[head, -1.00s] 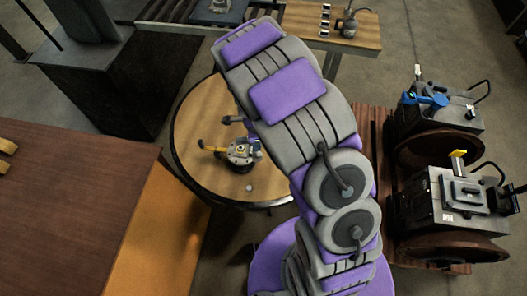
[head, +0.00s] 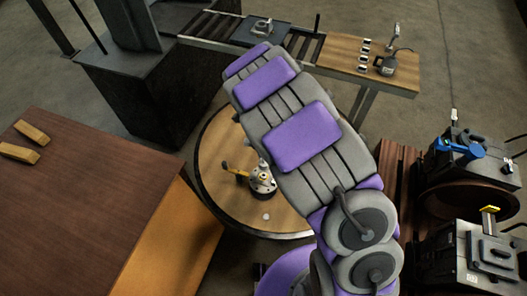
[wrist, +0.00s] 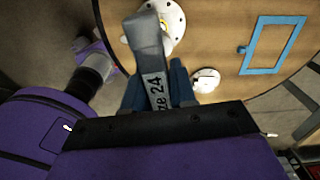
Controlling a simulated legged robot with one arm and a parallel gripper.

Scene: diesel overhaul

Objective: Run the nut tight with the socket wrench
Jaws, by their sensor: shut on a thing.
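In the wrist view my gripper (wrist: 157,88) is shut on a grey metal wrench (wrist: 150,45) whose handle carries lettering ending in "24". The wrench's far end overlaps a pale round flange (wrist: 172,18) with holes; I cannot tell whether it touches it. A small yellowish spot shows on the flange, but I cannot make out a nut. My arm hides the gripper and wrench there.
A blue square outline (wrist: 247,70) and a small white disc (wrist: 206,80) are on the table. A brown bench (head: 90,190) stands at the left, a roller conveyor (head: 215,24) behind. Carts with machine boxes (head: 455,165) stand at the right.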

